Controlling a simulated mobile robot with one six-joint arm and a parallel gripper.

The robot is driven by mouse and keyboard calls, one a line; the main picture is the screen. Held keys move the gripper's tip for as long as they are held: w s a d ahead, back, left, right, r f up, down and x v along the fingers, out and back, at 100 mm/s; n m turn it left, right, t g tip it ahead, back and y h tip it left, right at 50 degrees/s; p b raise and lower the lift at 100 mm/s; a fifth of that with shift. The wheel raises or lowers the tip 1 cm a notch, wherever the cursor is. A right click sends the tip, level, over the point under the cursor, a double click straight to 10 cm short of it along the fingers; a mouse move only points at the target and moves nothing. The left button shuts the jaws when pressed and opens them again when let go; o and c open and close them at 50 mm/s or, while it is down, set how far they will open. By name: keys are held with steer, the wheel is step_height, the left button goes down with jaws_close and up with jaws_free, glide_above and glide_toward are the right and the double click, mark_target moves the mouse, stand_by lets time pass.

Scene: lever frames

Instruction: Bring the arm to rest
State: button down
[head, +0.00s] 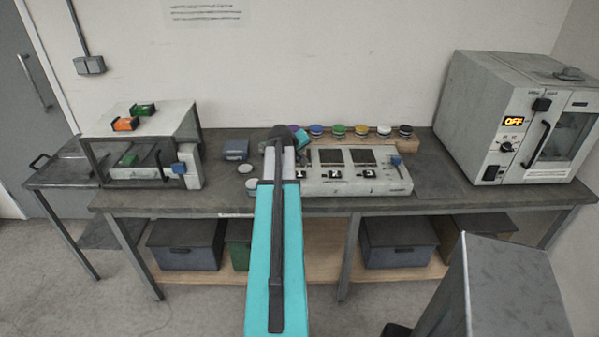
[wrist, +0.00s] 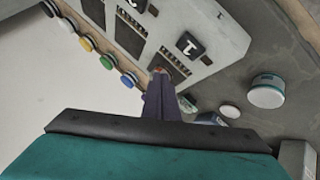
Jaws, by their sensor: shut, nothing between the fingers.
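My arm (head: 278,250) is teal and reaches forward from the bottom of the head view over the bench. Its far end is above the bench, just left of the white control panel (head: 357,188). My gripper (wrist: 159,74) shows in the wrist view as narrow dark fingers, shut and empty. The fingertips overlap the edge of the panel (wrist: 205,60) in that view; I cannot tell whether they touch it. In the head view the fingers are hidden or too small to make out behind the arm.
Colored jars (head: 361,131) stand on a wooden shelf behind the panel. An oven (head: 480,110) reading OFF stands at right. A white-topped rack (head: 160,118) and side table (head: 62,170) are at left. A white jar (wrist: 267,92) is near the panel. Boxes (head: 185,245) sit below.

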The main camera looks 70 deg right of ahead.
steer(key=shift+s, duration=0.1)
